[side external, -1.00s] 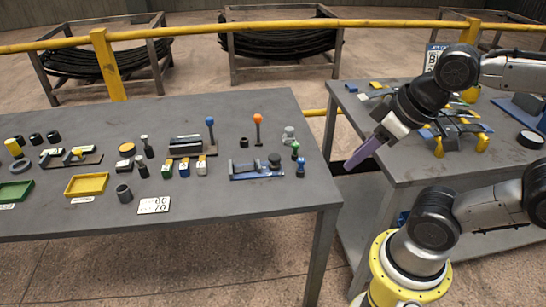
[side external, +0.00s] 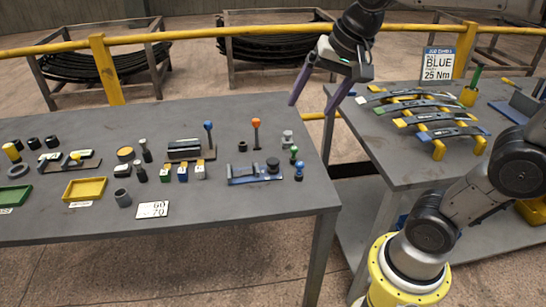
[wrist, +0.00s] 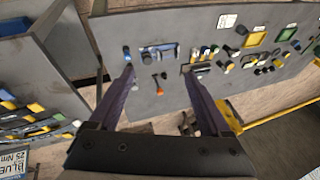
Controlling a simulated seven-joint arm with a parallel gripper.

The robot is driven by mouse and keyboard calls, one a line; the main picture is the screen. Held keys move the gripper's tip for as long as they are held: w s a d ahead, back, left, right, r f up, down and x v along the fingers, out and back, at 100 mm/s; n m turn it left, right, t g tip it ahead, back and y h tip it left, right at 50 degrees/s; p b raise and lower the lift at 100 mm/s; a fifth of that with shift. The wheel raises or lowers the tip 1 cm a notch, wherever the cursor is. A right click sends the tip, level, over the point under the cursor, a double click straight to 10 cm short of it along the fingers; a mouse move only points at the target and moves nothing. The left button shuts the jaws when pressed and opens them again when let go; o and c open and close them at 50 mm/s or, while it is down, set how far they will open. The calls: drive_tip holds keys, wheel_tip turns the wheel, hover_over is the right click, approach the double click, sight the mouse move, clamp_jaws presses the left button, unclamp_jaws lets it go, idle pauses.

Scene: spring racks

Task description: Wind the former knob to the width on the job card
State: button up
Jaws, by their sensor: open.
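A blue-based fixture (side external: 240,178) with a dark round knob (side external: 273,166) lies near the right end of the left table; this may be the former, but I cannot be sure. It also shows between my fingers in the wrist view (wrist: 160,52). The job card (side external: 438,65) stands behind the right table and reads BLUE and 25 Nm; its smaller print is unreadable. A white card (side external: 152,209) with two numbers, seemingly 60 and 70, lies at the left table's front edge. My gripper (side external: 312,107) is open and empty, above the left table's far right corner, apart from the fixture.
Orange-topped (side external: 256,133) and blue-topped (side external: 208,138) levers stand upright near the fixture. Green-topped and blue-topped posts stand on its right. A yellow tray (side external: 85,188) and small parts fill the left. The right table holds leaf-spring strips (side external: 425,108). A yellow rail (side external: 190,34) runs behind.

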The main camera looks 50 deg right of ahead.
drive_tip(key=w+d+f+m+g, duration=0.2)
drive_tip(key=w+d+m, duration=0.2)
drive_tip(key=w, duration=0.6)
drive_tip(key=m+g, duration=0.3)
hover_over(273, 160)
wheel_tip(273, 160, down, 15)
wheel_tip(273, 160, down, 13)
drive_tip(key=shift+a+f, duration=0.1)
clamp_jaws()
